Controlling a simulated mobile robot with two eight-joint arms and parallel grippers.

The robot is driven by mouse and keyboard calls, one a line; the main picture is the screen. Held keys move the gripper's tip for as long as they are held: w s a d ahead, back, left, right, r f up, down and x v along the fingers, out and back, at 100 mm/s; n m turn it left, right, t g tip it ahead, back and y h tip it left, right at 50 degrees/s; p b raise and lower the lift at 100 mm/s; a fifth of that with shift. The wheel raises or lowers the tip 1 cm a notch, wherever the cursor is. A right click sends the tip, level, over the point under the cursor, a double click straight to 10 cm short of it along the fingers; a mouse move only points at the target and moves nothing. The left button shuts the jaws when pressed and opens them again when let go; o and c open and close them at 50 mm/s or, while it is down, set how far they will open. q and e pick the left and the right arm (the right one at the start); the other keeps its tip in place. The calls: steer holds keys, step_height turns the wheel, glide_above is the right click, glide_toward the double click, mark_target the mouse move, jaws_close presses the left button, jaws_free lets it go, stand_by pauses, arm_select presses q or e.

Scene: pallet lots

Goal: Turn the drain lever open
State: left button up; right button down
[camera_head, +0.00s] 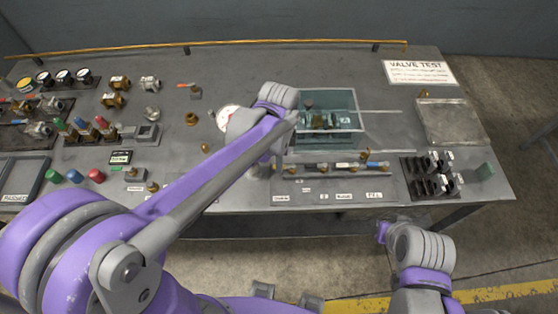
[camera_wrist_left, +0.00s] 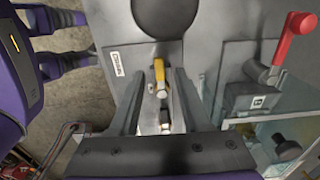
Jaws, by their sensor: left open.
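The label that appears to read DRAIN (camera_wrist_left: 117,62) is on the bench plate in the left wrist view. Beside it is a small valve with a yellow lever (camera_wrist_left: 159,72) and brass and steel fittings. My left gripper (camera_wrist_left: 152,82) is open, with one finger on each side of this valve; I cannot tell whether either finger touches it. In the head view my left arm reaches over the bench to the left end of the valve row (camera_head: 335,168), and its wrist hides the fingertips. My right arm is folded low in front of the bench, with its gripper not clearly visible.
A clear tank (camera_head: 345,95) stands behind the valve row. A red-handled valve (camera_wrist_left: 293,35) is close to my left gripper's right side. A rack of dark fittings (camera_head: 430,178) and a shallow tray (camera_head: 452,122) are at the right. Gauges and valves crowd the left.

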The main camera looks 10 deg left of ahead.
arm_select(q)
steer(key=shift+f, duration=0.75)
jaws_close()
